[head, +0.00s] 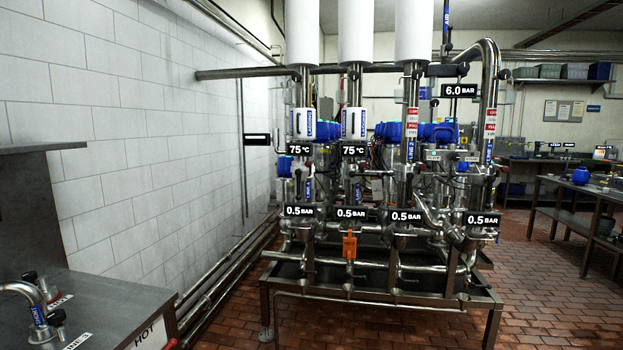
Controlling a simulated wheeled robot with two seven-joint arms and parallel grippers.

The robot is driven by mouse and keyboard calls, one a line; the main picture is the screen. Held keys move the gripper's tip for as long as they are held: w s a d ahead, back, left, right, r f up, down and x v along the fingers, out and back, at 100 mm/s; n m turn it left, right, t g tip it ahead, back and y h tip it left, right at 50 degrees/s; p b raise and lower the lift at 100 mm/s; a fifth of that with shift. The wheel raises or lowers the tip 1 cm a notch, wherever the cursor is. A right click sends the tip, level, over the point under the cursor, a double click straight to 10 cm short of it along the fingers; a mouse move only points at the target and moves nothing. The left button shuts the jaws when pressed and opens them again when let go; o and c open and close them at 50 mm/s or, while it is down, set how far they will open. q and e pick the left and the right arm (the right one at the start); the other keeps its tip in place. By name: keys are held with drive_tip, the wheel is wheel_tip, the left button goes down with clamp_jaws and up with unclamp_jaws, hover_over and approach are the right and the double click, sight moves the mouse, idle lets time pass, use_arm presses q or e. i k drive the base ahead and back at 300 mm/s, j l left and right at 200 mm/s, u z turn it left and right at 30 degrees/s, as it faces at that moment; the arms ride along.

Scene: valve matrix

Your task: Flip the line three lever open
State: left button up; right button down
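The valve matrix (380,215) stands ahead on a steel frame, with several vertical pipes side by side. Black displays reading "0.5 BAR" cross the lower pipes; the third from the left (404,216) sits on the pipe with red and white labels. An orange piece (349,245) hangs below the second display. I cannot make out a lever marked as line three or its position; line markings there are too small to read. Neither of my grippers is in view.
A steel counter (110,295) at the lower left carries a curved pipe (22,291), dark knobs and a "HOT" label. Pipes run low along the white wall. Open brick floor (545,275) lies right of the frame, before a bench (575,188).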

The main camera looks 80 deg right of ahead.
sight(352, 174)
drive_tip(key=z, duration=2.95)
